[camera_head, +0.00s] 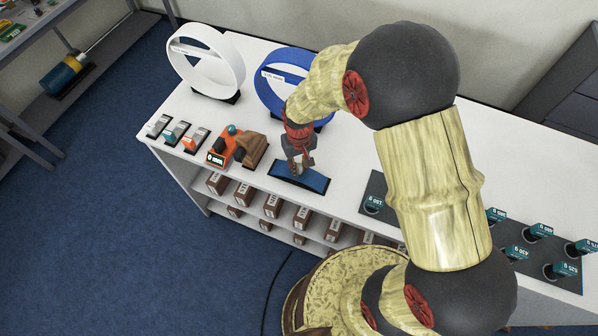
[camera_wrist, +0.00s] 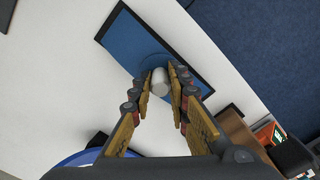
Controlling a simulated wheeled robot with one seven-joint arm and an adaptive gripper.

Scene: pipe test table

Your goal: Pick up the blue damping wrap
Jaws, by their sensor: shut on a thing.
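The blue damping wrap (camera_head: 314,182) looks like a flat blue rectangle with dark edges, lying at the front edge of the white table. In the wrist view the wrap (camera_wrist: 150,38) lies under the fingertips, with a pale grey round knob (camera_wrist: 160,80) standing over its near part. My gripper (camera_head: 299,168) reaches down onto the wrap. In the wrist view my gripper (camera_wrist: 161,88) has its fingers on both sides of the knob, shut on it. Whether the wrap is clear of the table I cannot tell.
A blue ring (camera_head: 268,95) stands close behind my gripper, and a white ring (camera_head: 206,62) stands further left. An orange device (camera_head: 222,147) and a brown block (camera_head: 252,148) sit left of the wrap. A dark board (camera_head: 374,190) with teal-labelled pieces lies to the right.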

